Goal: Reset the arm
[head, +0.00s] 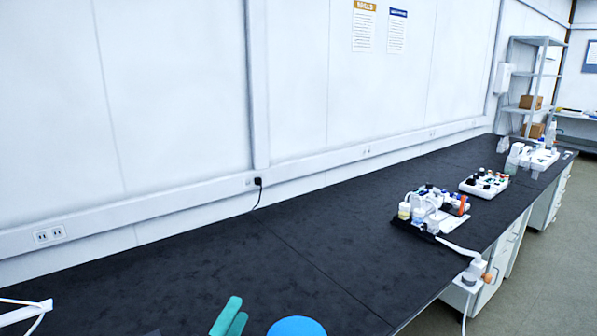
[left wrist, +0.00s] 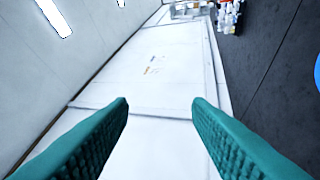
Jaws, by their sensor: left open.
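My left gripper (head: 229,318) shows as teal fingers at the bottom edge of the head view, over the near part of the black bench (head: 200,275). In the left wrist view my left gripper (left wrist: 160,103) has its two ribbed teal fingers wide apart with nothing between them. Beyond the fingers lie the white wall and the bench. My right gripper is in neither view.
A blue round object (head: 297,327) is cut off at the bottom edge, right of the fingers. The bench middle is clear.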

